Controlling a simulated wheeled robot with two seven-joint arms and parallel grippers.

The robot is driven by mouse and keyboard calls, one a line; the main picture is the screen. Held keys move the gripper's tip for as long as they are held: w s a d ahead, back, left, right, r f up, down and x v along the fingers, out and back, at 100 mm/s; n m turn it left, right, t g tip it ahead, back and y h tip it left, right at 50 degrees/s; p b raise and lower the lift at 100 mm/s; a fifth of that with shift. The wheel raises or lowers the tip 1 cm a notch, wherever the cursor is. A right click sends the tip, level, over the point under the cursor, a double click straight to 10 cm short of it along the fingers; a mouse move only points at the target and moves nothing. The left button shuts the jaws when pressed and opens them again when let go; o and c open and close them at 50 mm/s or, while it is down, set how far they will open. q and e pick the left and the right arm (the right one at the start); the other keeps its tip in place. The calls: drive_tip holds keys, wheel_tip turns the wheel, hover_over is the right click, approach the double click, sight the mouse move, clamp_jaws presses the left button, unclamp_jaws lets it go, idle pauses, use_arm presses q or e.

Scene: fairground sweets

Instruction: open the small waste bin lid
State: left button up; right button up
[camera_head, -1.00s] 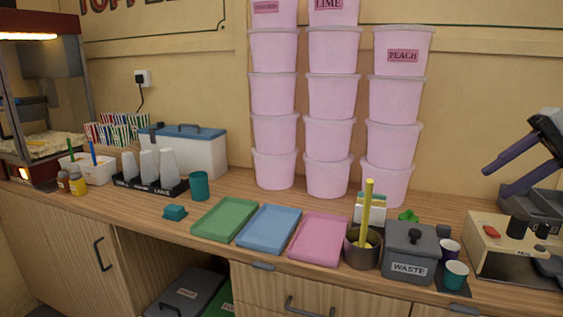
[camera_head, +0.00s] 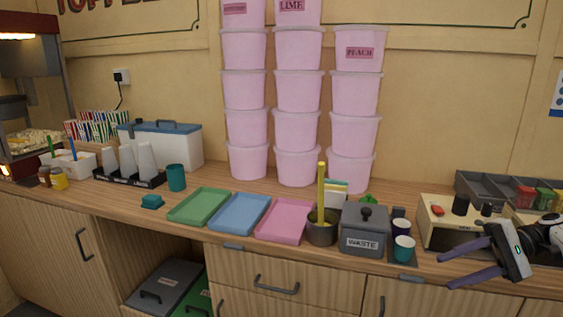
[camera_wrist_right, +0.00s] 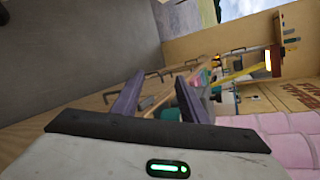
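The small waste bin (camera_head: 362,243) is a grey box with a white WASTE label, standing near the counter's front edge in the head view. My right gripper (camera_head: 445,271) is to the right of the bin, in front of the cream machine. Its two purple fingers are apart, with nothing between them, and point left towards the bin without touching it. The open fingers also show in the right wrist view (camera_wrist_right: 159,76), where I cannot clearly make out the bin. My left gripper is not in view.
A dark pot (camera_head: 322,232) with a yellow stick stands close left of the bin. A teal-and-white cup (camera_head: 403,249) and a dark cup (camera_head: 399,223) stand close on its right. The cream machine (camera_head: 433,212) is further right. Pink tubs (camera_head: 352,132) are stacked behind.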

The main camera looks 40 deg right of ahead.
drive_tip(key=s+a+f+m+t+y, duration=0.2)
drive_tip(key=a+f+m+t+y, duration=0.25)
drive_tip(key=a+f, duration=1.7)
drive_tip(key=s+a+f+n+g+h, duration=0.1)
drive_tip(key=s+f+n+g+h, duration=0.55)
drive_tip(key=f, duration=0.35)
drive_tip(key=s+a+f+n+g+h, duration=0.1)
drive_tip(key=s+f+n+g+h, duration=0.5)
drive_tip(key=f, duration=0.4)
drive_tip(key=w+a+r+n+t+h, duration=0.2)
drive_tip(key=w+a+r+n+t, duration=0.6)
drive_tip(key=w+a+r+n, duration=0.35)
drive_tip(key=w+a+m+y, duration=0.1)
drive_tip(key=a+m, duration=0.3)
drive_tip(key=a, duration=0.6)
drive_tip(key=shift+w+a+f+t, duration=0.2)
drive_tip(key=shift+w+t, duration=0.1)
drive_tip(key=shift+w, duration=0.25)
drive_tip(key=shift+a+m, duration=0.25)
drive_tip(key=shift+a, duration=0.25)
drive_tip(key=shift+c, duration=0.5)
